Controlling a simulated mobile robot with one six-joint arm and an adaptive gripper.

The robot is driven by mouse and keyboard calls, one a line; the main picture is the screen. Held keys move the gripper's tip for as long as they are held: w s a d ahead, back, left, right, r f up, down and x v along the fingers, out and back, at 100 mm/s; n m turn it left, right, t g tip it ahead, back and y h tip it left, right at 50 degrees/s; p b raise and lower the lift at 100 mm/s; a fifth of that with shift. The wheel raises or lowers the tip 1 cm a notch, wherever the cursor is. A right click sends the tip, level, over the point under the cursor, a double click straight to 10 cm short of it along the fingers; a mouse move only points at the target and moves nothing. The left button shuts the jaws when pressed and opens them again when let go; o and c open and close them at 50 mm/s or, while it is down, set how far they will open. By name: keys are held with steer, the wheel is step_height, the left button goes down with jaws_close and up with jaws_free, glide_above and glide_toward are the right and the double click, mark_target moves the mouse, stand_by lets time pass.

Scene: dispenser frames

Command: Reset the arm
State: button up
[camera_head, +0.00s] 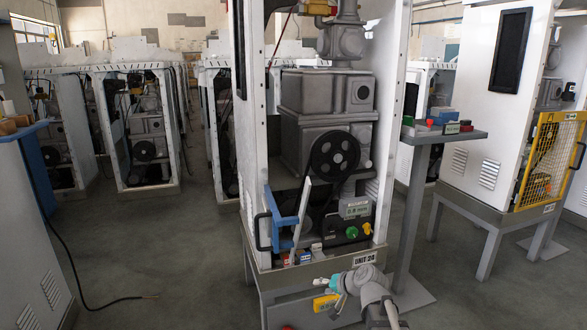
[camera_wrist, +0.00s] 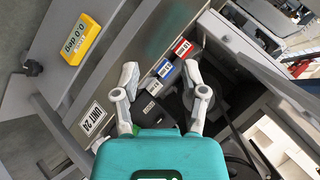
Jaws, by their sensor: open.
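My gripper (camera_head: 318,281) is in front of the lower part of the open dispenser frame marked UNIT 24 (camera_head: 365,259). In the wrist view its two grey fingers (camera_wrist: 161,70) are spread apart with nothing held between them. The teal gripper body fills the bottom of that view. My forearm runs down to the bottom edge of the head view.
A yellow angle gauge (camera_wrist: 80,38) reading 0.0 deg sits on a grey surface left of the fingers. A side shelf (camera_head: 440,134) stands right. Another frame with a yellow mesh guard (camera_head: 550,160) stands far right. Open floor lies left.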

steer(key=s+d+r+n+g+h+p, duration=0.15)
steer(key=s+d+g+h+p, duration=0.25)
steer(key=s, duration=0.5)
steer(key=s+d+n+g+h+p, duration=0.2)
steer(key=s+d+g+h+p, duration=0.15)
steer(key=s, duration=0.55)
step_height(320, 180, up, 38)
steer(key=p, duration=3.7)
steer(key=shift+d+f+p, duration=0.15)
steer(key=shift+f+p, duration=0.05)
steer(key=shift+p, duration=0.2)
